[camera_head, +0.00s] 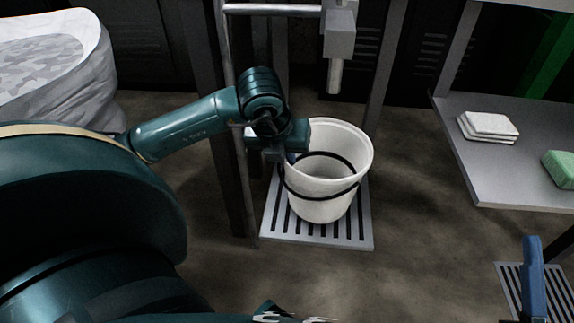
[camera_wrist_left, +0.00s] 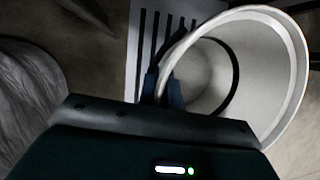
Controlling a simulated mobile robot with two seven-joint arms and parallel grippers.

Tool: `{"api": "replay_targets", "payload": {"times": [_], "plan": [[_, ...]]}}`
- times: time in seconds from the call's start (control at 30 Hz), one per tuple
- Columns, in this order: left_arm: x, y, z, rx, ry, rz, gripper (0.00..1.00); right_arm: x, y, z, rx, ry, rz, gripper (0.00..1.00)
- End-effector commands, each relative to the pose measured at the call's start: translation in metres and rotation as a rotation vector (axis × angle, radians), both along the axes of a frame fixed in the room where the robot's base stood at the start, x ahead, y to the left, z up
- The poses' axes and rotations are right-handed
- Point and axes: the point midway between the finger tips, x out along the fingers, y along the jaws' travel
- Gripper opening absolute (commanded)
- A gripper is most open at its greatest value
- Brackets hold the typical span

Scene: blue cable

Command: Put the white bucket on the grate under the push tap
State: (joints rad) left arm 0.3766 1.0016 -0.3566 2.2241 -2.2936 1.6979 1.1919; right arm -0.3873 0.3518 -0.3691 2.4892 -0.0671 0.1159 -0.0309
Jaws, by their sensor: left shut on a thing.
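The white bucket (camera_head: 325,195) with a black band is over the slatted grate (camera_head: 272,235), below the push tap (camera_head: 336,70) in the head view. The bucket looks upright or slightly tilted; whether its base touches the grate I cannot tell. My left gripper (camera_head: 290,155) is shut on the bucket's left rim. In the left wrist view the blue fingers (camera_wrist_left: 163,88) pinch the rim of the bucket (camera_wrist_left: 265,85), with the grate (camera_wrist_left: 133,50) beside it. The bucket looks empty inside. My right gripper is not clearly in view.
Metal posts (camera_head: 235,190) stand close left of the grate. A grey shelf (camera_head: 500,175) at right holds white folded cloths (camera_head: 488,126) and a green block (camera_head: 560,168). Another grate (camera_head: 512,285) and a blue handle (camera_head: 534,275) are at lower right. A white sack (camera_head: 85,80) stands at left.

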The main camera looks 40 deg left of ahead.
Motion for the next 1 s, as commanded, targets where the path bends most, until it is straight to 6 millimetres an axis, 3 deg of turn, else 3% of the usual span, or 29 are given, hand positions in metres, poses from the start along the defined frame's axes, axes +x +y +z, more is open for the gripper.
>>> {"api": "replay_targets", "payload": {"times": [0.03,0.1,0.4,0.43,0.67,1.0], "plan": [[-0.001,0.0,-0.013,-0.002,0.004,0.0,0.0,0.0,0.0,0.001,-0.004,-0.038,0.001,0.42],[0.0,0.0,-0.02,-0.001,0.003,0.0,0.0,-0.001,-0.001,0.007,-0.007,-0.077,0.001,0.42],[0.0,0.0,-0.02,0.0,0.0,0.0,0.0,-0.001,-0.001,0.01,-0.008,-0.091,0.001,0.42],[0.0,0.0,-0.02,0.0,0.002,0.0,0.07,-0.001,-0.001,0.011,-0.008,-0.093,0.001,0.42],[0.0,0.0,-0.02,0.0,0.001,0.0,0.26,-0.001,-0.001,0.011,-0.008,-0.092,0.001,0.42],[0.0,0.001,-0.017,0.0,0.001,0.0,0.27,-0.001,-0.001,0.013,-0.007,-0.088,0.002,0.42]]}}
